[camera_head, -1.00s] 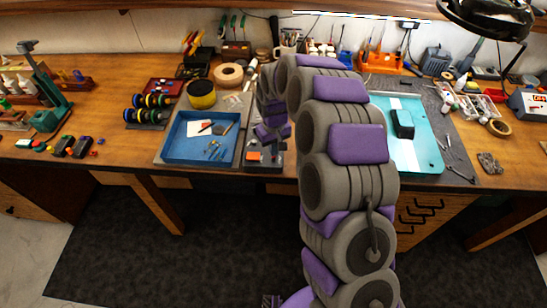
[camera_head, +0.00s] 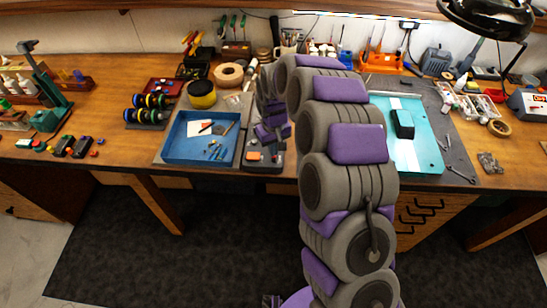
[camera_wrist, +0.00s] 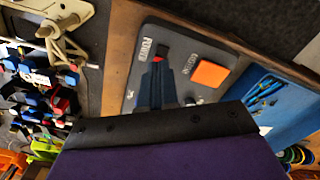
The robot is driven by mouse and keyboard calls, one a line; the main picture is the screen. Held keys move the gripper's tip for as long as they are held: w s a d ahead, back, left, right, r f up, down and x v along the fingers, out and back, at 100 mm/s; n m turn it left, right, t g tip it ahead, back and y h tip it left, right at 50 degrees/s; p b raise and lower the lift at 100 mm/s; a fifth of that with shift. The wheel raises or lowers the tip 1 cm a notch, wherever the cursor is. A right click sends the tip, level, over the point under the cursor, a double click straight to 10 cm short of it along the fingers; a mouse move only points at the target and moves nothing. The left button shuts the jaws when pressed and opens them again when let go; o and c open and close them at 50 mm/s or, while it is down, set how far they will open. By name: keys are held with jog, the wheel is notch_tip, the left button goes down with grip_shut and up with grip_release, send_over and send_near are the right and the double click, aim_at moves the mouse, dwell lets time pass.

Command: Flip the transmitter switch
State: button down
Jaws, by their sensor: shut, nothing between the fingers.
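The transmitter (camera_head: 264,162) is a dark grey box at the bench's front edge, just right of the blue tray. In the wrist view its grey face (camera_wrist: 205,62) shows a "POWER" label, a second label and a flat orange square (camera_wrist: 209,73). A small red part (camera_wrist: 158,59), seemingly the switch, shows near the "POWER" label, at the tips of my gripper (camera_wrist: 157,66). My gripper is shut and empty, over the transmitter's face. Its fingers partly hide the switch, so its position and any contact are unclear.
A blue tray (camera_head: 166,150) with small tools stands left of the transmitter. A cyan panel (camera_head: 425,150) with a black box (camera_head: 402,123) lies right of my arm. Rolls and tools crowd the back of the bench. The dark floor mat (camera_head: 130,260) in front is clear.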

jog(key=shift+f, duration=0.85)
dwell(0.5)
jog(key=shift+r+p, duration=1.15)
jog(key=shift+r, duration=2.35)
